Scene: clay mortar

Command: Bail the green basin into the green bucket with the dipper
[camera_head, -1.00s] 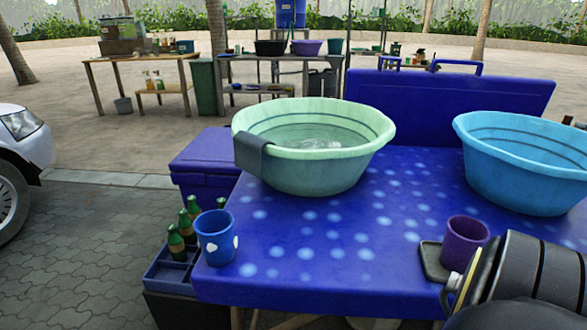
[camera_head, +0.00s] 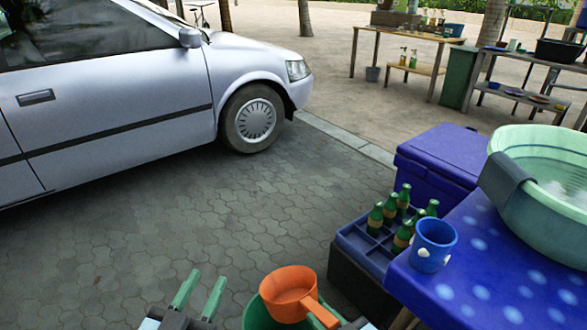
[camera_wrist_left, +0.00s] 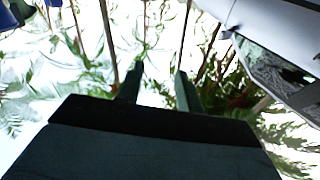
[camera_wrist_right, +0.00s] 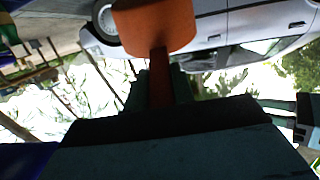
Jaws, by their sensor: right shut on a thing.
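The green basin (camera_head: 535,215) stands on the blue table at the right edge, partly cut off, with clear water inside and a grey piece over its rim. The green bucket (camera_head: 257,315) is at the bottom edge, mostly hidden by the orange dipper and cut off. The dipper (camera_head: 290,288) is above the bucket, its handle pointing lower right; I cannot tell whether it holds water. My right gripper (camera_wrist_right: 160,82) is shut on the dipper handle, with the orange cup (camera_wrist_right: 155,25) beyond it. My left gripper (camera_head: 203,284) is open and empty, left of the bucket.
The blue table (camera_head: 455,285) carries a blue mug (camera_head: 433,245) near its left edge. Beside it stand a bottle crate (camera_head: 365,250) with several green bottles and a blue box (camera_head: 437,155). A silver car (camera_head: 130,85) is at upper left. Paving between is clear.

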